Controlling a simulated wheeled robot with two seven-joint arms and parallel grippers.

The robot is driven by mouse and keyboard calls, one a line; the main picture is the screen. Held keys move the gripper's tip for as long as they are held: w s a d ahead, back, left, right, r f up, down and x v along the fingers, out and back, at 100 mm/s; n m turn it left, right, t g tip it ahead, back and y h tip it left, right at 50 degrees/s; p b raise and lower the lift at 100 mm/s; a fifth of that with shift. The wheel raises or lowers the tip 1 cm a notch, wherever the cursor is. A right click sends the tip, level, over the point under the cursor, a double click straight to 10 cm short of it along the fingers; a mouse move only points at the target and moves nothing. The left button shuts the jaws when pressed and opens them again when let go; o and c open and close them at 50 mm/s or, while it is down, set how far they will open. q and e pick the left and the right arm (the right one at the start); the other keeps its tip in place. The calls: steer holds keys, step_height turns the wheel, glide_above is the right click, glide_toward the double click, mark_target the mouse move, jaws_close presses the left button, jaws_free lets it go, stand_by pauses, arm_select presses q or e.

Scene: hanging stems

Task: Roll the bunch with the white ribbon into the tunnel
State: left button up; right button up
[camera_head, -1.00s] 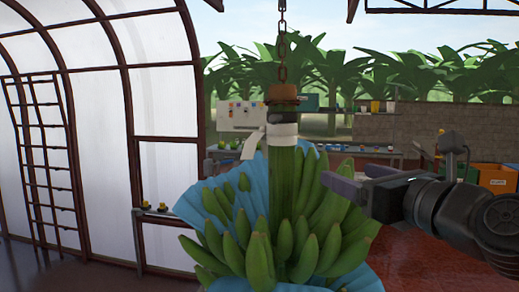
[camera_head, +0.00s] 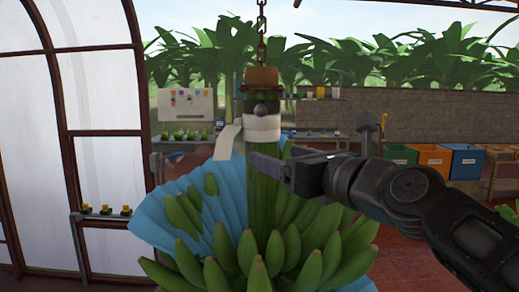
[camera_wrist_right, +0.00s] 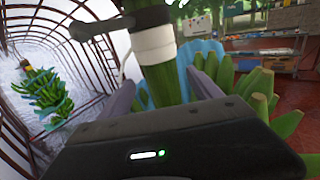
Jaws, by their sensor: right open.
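The green banana bunch (camera_head: 252,262), partly wrapped in blue sheeting (camera_head: 160,215), hangs by its stem from a chain (camera_head: 261,45). A white ribbon (camera_head: 262,128) is tied round the top of the stem and also shows in the right wrist view (camera_wrist_right: 154,42). My right gripper (camera_head: 270,163) is at the stem just below the ribbon. In the right wrist view its open fingers (camera_wrist_right: 163,95) stand on either side of the stem; contact cannot be told. An arched frame with white panels (camera_head: 100,90), possibly the tunnel, stands at the left. My left gripper is not in view.
Another bunch with blue wrapping (camera_wrist_right: 45,100) hangs at the left in the right wrist view. A low shelf (camera_head: 105,215) with small yellow-topped items stands by the panels. Coloured bins (camera_head: 434,158) and a block wall (camera_head: 430,122) are behind at the right.

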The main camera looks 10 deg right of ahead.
mark_target(261, 150)
steer(key=p+x, duration=0.1)
steer(key=x, duration=0.5)
steer(key=shift+w+a+p, duration=0.15)
steer(key=shift+w+p, duration=0.2)
steer(key=shift+c, duration=0.3)
jaws_close()
stand_by(0.4)
